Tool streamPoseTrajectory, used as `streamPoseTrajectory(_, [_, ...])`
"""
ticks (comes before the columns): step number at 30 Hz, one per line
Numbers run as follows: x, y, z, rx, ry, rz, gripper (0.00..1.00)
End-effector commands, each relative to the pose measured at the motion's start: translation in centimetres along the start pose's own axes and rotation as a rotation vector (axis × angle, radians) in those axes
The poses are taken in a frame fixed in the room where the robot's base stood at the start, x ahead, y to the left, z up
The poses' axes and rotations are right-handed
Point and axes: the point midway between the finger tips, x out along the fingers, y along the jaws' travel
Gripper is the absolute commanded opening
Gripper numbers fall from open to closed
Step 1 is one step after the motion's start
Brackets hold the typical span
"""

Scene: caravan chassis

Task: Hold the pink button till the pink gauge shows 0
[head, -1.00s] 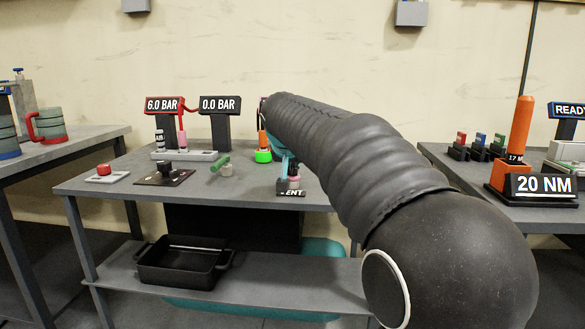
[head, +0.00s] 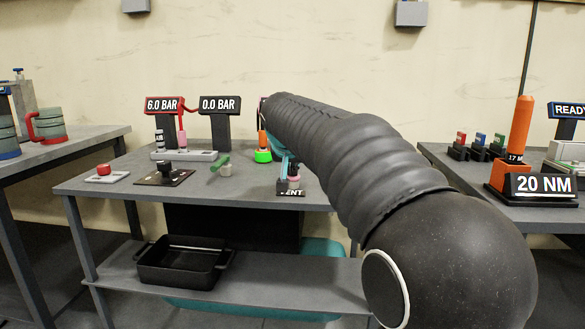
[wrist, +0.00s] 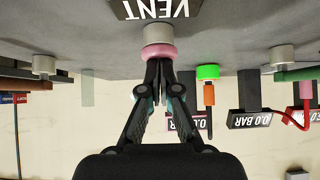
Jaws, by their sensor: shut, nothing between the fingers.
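The pink button (wrist: 159,52) is a pink-ringed knob with a grey base, beside a VENT plate (wrist: 157,9). In the head view the button (head: 294,179) shows small below my arm, behind the VENT plate (head: 291,193). My gripper (wrist: 158,64) is shut and empty, its fingertips at the pink button, seemingly touching it; how far it is pressed I cannot tell. A pink-edged gauge (wrist: 184,124) shows in the wrist view behind my right-hand finger; its reading is partly covered. In the head view my arm hides nearly all of it.
A red-framed gauge (head: 164,105) reads 6.0 BAR and a black gauge (head: 220,105) reads 0.0 BAR. A red button (head: 104,169), a black knob (head: 167,167) and a green lever (head: 221,163) stand on the bench. A black tray (head: 184,262) sits on the lower shelf.

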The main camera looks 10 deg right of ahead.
Motion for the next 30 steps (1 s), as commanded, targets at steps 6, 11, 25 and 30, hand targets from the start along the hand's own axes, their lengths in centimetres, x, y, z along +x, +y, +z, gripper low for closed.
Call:
streamPoseTrajectory(6, [1.0,0.0,1.2,-0.004,-0.031,0.009,0.0])
streamPoseTrajectory(11, [1.0,0.0,1.2,-0.004,-0.031,0.009,0.0])
streamPoseTrajectory(25, [0.6,0.0,0.8,-0.003,-0.029,0.008,0.0])
streamPoseTrajectory(30, [-1.2,0.1,-1.1,-0.002,-0.021,0.007,0.0])
